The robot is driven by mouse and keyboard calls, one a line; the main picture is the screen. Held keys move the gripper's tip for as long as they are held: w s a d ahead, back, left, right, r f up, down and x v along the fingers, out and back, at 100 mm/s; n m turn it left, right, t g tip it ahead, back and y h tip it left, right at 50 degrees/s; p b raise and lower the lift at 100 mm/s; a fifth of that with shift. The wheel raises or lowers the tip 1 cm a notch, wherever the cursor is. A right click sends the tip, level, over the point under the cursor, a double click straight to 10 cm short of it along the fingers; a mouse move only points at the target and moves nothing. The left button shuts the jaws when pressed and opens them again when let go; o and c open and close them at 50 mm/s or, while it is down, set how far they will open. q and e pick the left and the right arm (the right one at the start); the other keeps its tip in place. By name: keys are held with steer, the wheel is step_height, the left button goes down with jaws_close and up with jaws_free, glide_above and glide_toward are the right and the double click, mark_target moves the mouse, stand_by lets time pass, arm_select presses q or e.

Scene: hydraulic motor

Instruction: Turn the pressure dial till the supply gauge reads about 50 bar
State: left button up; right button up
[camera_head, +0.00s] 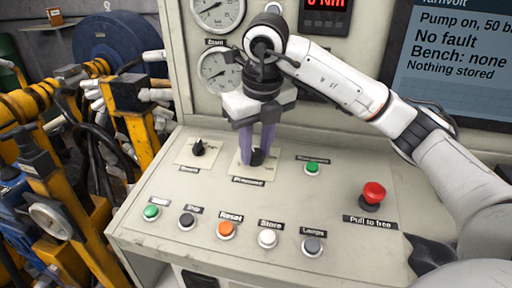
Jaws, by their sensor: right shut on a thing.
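The pressure dial (258,157) is a dark knob on a pale plate labelled Pressure on the sloping console. My right gripper (257,153) points down onto it, its purple fingers shut on the dial. The fingers hide part of the dial, so its pointer cannot be read. Two round gauges show on the upright panel: an upper gauge (217,10), cut by the top edge, and a lower gauge (213,72), partly behind my right gripper. Their readings are too small to tell. The screen (455,50) reads "Pump on, 50 ba", cut by the edge. My left gripper is not in view.
A smaller black knob (198,147) sits left of the dial. A green button (312,167) and a red mushroom button (373,194) lie to the right. Several buttons line the front, including an orange Reset button (226,229). Yellow machinery (70,190) stands at left.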

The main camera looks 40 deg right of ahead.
mark_target(259, 171)
steer(key=shift+r, duration=0.1)
steer(key=o, duration=1)
steer(key=shift+o, duration=0.2)
steer(key=p+v, duration=0.2)
steer(key=v, duration=0.8)
steer(key=shift+s, duration=0.15)
